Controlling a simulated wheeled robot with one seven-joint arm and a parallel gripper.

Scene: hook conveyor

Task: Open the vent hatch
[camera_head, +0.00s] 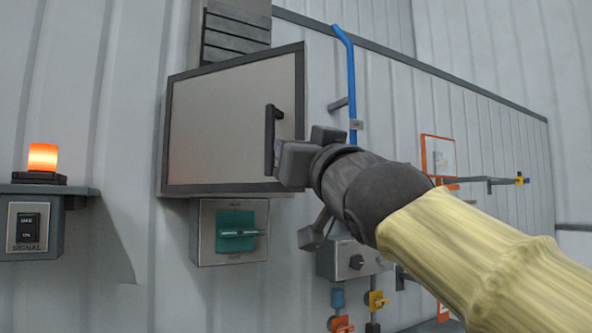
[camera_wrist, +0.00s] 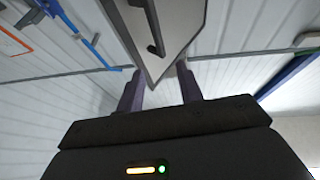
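The hatch (camera_wrist: 178,50) and handle (camera_wrist: 157,48) show beyond the fingertips. Contact with the handle cannot be told.
A green rotary switch (camera_head: 237,232) is below the hatch. A signal box (camera_head: 28,230) with a lit orange lamp (camera_head: 42,157) is at left. A blue pipe (camera_head: 351,90) runs right of the hatch. A grey knob box (camera_head: 345,260) and small valves (camera_head: 376,300) are lower right.

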